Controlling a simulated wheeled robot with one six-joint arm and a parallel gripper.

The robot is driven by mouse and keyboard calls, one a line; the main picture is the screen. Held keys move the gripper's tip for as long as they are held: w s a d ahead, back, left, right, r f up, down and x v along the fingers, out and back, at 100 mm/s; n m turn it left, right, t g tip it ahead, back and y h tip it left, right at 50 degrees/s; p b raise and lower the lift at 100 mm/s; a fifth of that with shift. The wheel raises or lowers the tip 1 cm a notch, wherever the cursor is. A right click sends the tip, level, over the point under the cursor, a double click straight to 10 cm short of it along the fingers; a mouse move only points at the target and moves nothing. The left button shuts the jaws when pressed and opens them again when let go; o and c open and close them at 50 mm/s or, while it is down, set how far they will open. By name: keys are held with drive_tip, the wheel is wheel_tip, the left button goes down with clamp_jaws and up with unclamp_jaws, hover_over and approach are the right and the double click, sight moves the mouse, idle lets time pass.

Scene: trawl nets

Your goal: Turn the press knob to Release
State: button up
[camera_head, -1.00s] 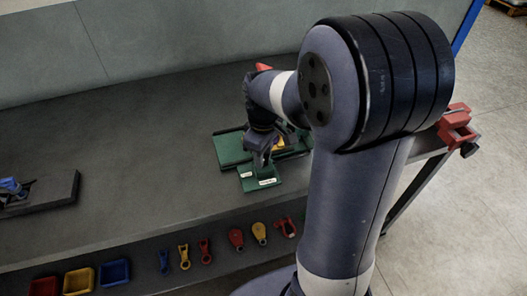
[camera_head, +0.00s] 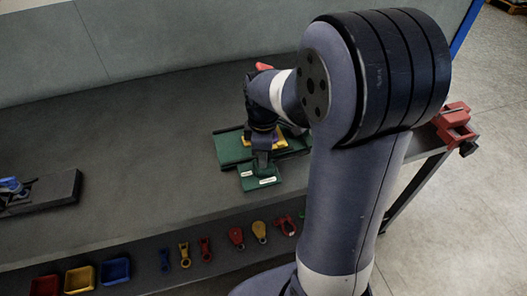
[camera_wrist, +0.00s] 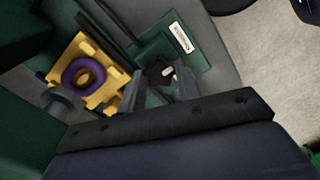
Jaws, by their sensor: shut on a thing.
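The press is a dark green fixture (camera_head: 229,149) on the bench, with a smaller green panel (camera_head: 262,184) in front that bears two white labels. In the wrist view, one label (camera_wrist: 181,37) shows on the panel, its text too small to read surely. The dark knob (camera_wrist: 154,70) with pale marks sits between the fingers of my gripper (camera_wrist: 160,84). My gripper is shut on the knob; in the head view my gripper (camera_head: 262,163) reaches down over the panel and hides the knob. Where the knob points is unclear.
A yellow plate with a purple ring (camera_wrist: 84,76) lies in the press beside my gripper. A dark block with a blue part (camera_head: 12,187) stands far left. Bins and coloured tools lie along the front. A red vise (camera_head: 455,123) is at the right edge. The middle bench is clear.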

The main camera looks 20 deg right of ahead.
drive_tip(key=o, duration=1)
drive_tip(key=shift+c, duration=0.2)
wheel_tip(320, 180, up, 11)
drive_tip(key=shift+f, duration=0.2)
wheel_tip(320, 180, down, 11)
drive_tip(key=shift+r, duration=0.15)
idle(0.4)
drive_tip(key=shift+r, duration=0.1)
